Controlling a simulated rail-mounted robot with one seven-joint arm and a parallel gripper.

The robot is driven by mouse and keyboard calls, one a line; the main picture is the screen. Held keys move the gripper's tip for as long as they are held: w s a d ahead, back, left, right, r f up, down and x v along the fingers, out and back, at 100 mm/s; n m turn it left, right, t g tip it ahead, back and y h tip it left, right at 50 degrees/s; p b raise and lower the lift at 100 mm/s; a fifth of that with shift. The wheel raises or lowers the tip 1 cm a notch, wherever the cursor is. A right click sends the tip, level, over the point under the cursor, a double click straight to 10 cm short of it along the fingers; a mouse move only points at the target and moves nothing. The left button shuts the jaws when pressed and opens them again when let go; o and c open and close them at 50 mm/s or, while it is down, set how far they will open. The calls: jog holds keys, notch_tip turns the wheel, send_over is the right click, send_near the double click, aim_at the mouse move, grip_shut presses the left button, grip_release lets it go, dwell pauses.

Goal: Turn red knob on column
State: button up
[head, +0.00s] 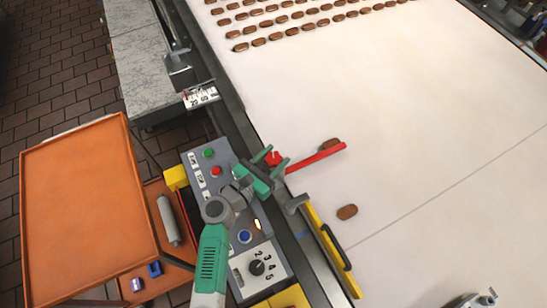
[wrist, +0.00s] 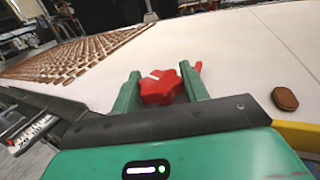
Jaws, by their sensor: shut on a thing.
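The red knob (wrist: 160,88) is lobed, with a white mark on its top, and sits between my two green fingers in the wrist view. In the head view the red knob (head: 272,158) shows beside the fingers, partly hidden by them. My gripper (head: 279,166) is shut on it above the near edge of the white belt; it also shows in the wrist view (wrist: 166,90). The column under the knob is hidden by the gripper. A red bar (head: 318,157) reaches out over the belt just right of the gripper.
A grey control panel (head: 222,181) with buttons and a numbered black dial (head: 257,267) lies under my arm. A yellow bar (head: 328,247) stands along the belt edge. Brown biscuits lie on the white belt (head: 420,120), two near the bars. An orange tray (head: 85,200) is at left.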

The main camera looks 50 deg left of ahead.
aim_at(269, 166)
jog(key=shift+n+g+y+b, duration=0.35)
jog(key=shift+n+y, duration=0.75)
jog(key=shift+y, duration=0.6)
jog(key=o, duration=1)
jog(key=v, duration=0.7)
jog(key=shift+s+d, duration=0.2)
jog(key=shift+s, duration=0.2)
jog(key=shift+w+a, duration=0.1)
